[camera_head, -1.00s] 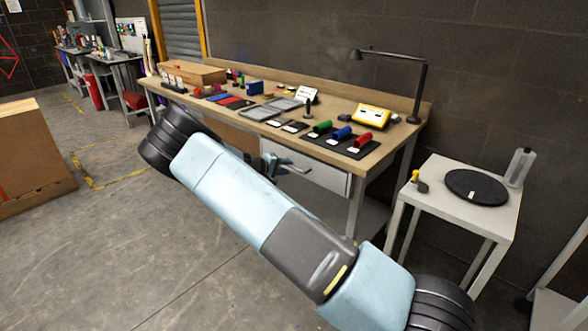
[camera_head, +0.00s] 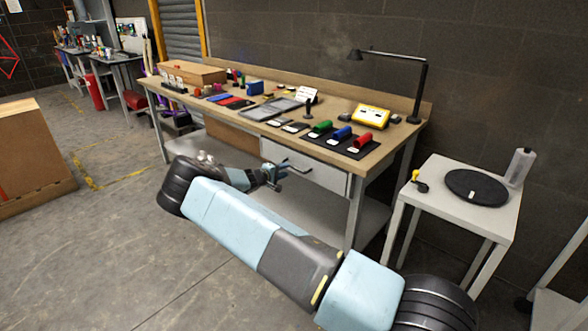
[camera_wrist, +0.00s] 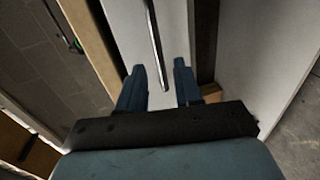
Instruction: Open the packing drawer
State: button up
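The packing drawer (camera_head: 318,174) is a pale grey front under the right part of the wooden workbench (camera_head: 222,108). It looks shut. Its dark bar handle (camera_head: 297,167) runs along the front. In the wrist view, the drawer front (camera_wrist: 127,32) fills the upper middle, and the handle (camera_wrist: 154,45) reaches down between my fingertips. My gripper (camera_head: 272,178) is in front of the drawer, at the handle's left end. In the wrist view my gripper (camera_wrist: 160,82) is open, with a finger on either side of the handle's end and a gap to each. Whether either finger touches it is unclear.
Coloured rolls on a black mat (camera_head: 318,143), trays and a yellow device (camera_head: 370,116) stand on the bench. A lower shelf (camera_head: 340,212) lies beneath the drawer. A small white table (camera_head: 440,178) stands at the right. Floor in front is clear.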

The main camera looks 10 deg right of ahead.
aim_at(293, 167)
jog(key=x, duration=0.6)
jog(key=shift+w+d, duration=0.1)
jog(key=shift+d, duration=0.1)
grip_shut()
jog(key=shift+f, duration=0.1)
